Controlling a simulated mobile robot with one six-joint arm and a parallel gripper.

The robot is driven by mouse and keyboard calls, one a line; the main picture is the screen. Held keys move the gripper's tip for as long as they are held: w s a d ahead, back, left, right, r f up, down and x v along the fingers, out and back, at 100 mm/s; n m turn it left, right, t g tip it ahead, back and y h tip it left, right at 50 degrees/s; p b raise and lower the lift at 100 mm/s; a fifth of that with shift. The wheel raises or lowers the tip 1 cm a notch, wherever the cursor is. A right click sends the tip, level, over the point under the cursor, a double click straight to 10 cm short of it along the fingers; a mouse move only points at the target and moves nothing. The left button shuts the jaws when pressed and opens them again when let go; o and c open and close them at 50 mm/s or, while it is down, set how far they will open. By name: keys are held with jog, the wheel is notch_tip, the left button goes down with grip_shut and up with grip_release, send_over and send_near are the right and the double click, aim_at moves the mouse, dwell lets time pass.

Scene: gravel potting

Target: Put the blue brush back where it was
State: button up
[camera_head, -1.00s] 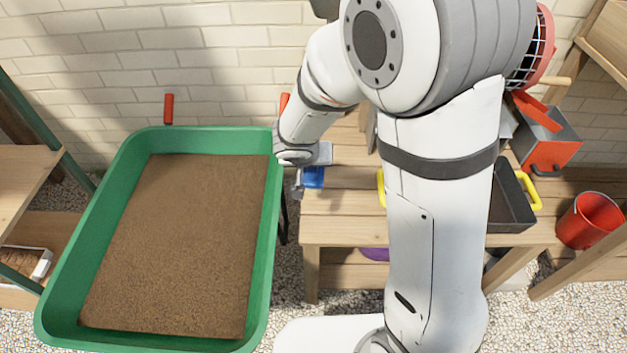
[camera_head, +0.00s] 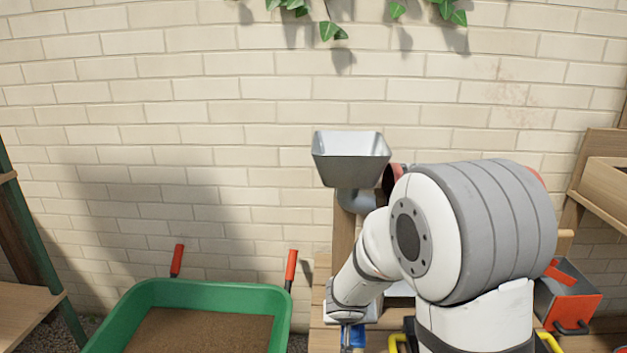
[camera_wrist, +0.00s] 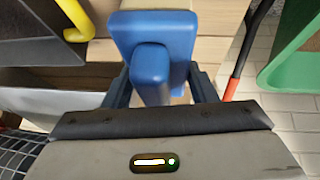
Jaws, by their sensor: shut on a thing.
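The blue brush (camera_wrist: 150,42) is between the jaws of my gripper (camera_wrist: 160,82) in the wrist view, and the gripper is shut on it. Its broad blue block and a smaller blue part nearer the camera show; its lower side is hidden. In the head view only a small blue patch of the brush (camera_head: 357,334) shows at the bottom edge, below my wrist, over the wooden bench (camera_head: 322,338). I cannot tell whether the brush touches the bench.
A green barrow (camera_head: 280,322) with brown soil and red-tipped handles stands left of my arm. A grey metal hopper (camera_head: 350,162) rises behind my gripper. A grey-and-red box (camera_head: 572,302) is at the right. A yellow handle (camera_wrist: 74,20) shows in the wrist view.

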jog(key=d, duration=0.6)
jog(key=w+r+p, duration=0.3)
jog(key=r+p, duration=1.8)
jog(key=p, duration=0.5)
jog(key=shift+w+a+r, duration=0.15)
jog(key=shift+a+r, duration=0.05)
jog(key=shift+a, duration=0.1)
